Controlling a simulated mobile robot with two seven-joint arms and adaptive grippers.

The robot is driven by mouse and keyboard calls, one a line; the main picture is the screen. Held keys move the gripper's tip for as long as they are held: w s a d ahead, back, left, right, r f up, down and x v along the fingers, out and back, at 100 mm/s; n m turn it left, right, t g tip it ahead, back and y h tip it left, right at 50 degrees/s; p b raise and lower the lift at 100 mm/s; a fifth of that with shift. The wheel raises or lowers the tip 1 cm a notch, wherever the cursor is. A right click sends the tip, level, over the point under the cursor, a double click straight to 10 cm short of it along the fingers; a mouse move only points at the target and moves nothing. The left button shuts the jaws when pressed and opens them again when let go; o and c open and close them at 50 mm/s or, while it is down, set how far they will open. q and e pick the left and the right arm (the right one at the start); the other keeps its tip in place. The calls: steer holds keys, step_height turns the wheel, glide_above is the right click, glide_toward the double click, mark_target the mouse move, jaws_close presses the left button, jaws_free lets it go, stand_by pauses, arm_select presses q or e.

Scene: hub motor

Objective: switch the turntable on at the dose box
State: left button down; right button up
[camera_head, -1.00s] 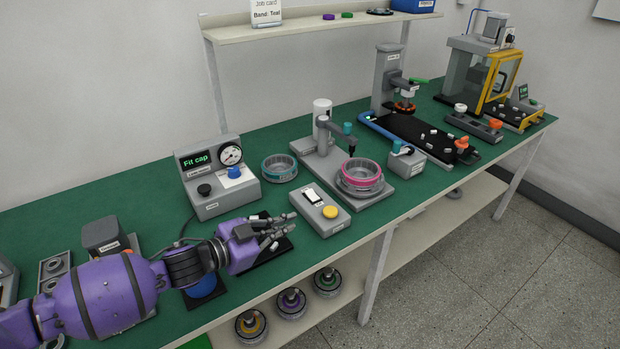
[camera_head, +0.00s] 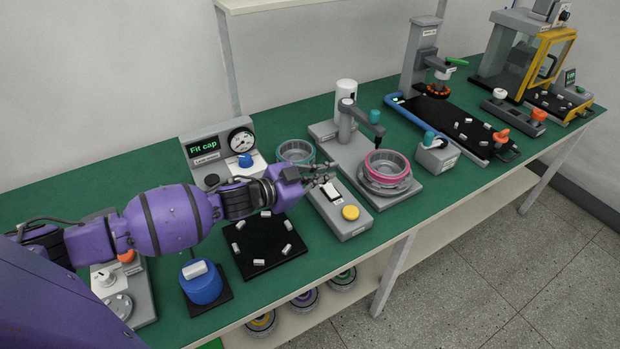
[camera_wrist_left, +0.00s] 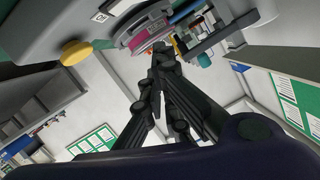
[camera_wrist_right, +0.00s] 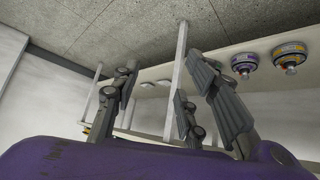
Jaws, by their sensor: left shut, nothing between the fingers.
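The low grey box with a white rocker switch (camera_head: 331,192) and a round yellow button (camera_head: 350,212) stands mid-table; I take it as the dose box (camera_head: 341,229). My left gripper (camera_head: 322,172) is shut and empty, over the box's back end beside the switch; I cannot tell whether it touches. In the left wrist view its fingertips (camera_wrist_left: 160,52) are together, and the yellow button (camera_wrist_left: 75,52) shows at the upper left. The turntable (camera_head: 386,184) carries a metal housing with a pink band (camera_head: 386,165). My right gripper (camera_wrist_right: 160,72) is open and empty, in the right wrist view only.
The gauge box reading "Fit cap" (camera_head: 203,143) stands behind my left forearm, near a teal-banded ring (camera_head: 296,151). A dispensing arm (camera_head: 361,120) overhangs the turntable. A black mat with small white parts (camera_head: 262,258) and a blue pot (camera_head: 202,285) lie in front.

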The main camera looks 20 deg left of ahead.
mark_target(328, 192)
arm_select(q)
steer(key=shift+x, duration=1.2)
steer(key=shift+w+a+f, duration=0.1)
steer(key=shift+w+f, duration=0.1)
steer(key=shift+f, duration=0.4)
steer(key=shift+w+a+f, duration=0.1)
steer(key=shift+w+f, duration=0.1)
steer(key=shift+f, duration=0.4)
steer(key=shift+w+a+f, duration=0.2)
steer(key=shift+a+f, duration=0.15)
steer(key=shift+f, duration=0.4)
arm_select(e)
steer(key=shift+w+a, duration=0.4)
steer(key=shift+w, duration=0.15)
